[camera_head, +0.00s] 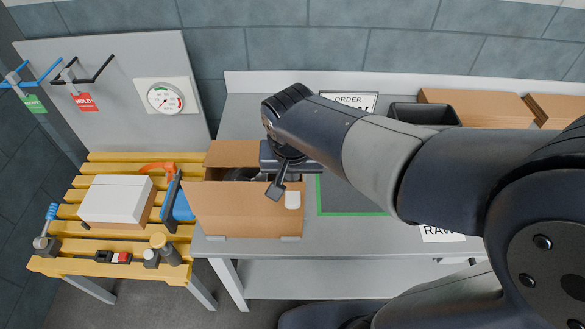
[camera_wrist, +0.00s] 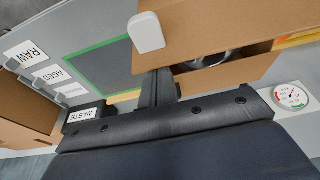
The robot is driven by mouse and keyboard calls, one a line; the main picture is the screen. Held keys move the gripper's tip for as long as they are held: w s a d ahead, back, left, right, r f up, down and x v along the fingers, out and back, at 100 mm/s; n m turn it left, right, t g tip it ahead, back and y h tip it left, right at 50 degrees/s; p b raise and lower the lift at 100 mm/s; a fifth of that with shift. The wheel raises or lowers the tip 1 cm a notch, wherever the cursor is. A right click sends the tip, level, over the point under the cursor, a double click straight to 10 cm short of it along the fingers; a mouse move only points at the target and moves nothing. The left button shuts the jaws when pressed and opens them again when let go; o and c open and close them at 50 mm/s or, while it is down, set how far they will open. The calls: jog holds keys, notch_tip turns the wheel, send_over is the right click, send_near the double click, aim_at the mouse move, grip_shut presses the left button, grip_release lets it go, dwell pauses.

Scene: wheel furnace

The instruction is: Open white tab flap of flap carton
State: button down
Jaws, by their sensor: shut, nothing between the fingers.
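The flap carton (camera_head: 225,208) is an open-topped brown box on the grey table's left end in the head view. It also shows at the top of the wrist view (camera_wrist: 215,28). Its white tab (camera_head: 292,200) is on the right end of the broad front panel; in the wrist view the tab (camera_wrist: 146,33) sits at the panel's edge. My gripper (camera_head: 275,192) is shut and empty, just left of the tab in the head view. In the wrist view its fingers (camera_wrist: 158,85) are below the tab. I cannot tell whether they touch the carton. My arm hides part of the carton's right side.
A round metal part (camera_wrist: 208,58) lies inside the carton. A green-edged dark mat (camera_head: 345,196) lies right of it. A black bin (camera_head: 425,114) and brown boxes (camera_head: 478,107) stand behind. A yellow slatted bench (camera_head: 100,246) with a white-topped box (camera_head: 115,199) is at left.

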jog(key=shift+s+t+b, duration=0.3)
jog(key=shift+s, duration=0.85)
jog(key=shift+w, duration=0.15)
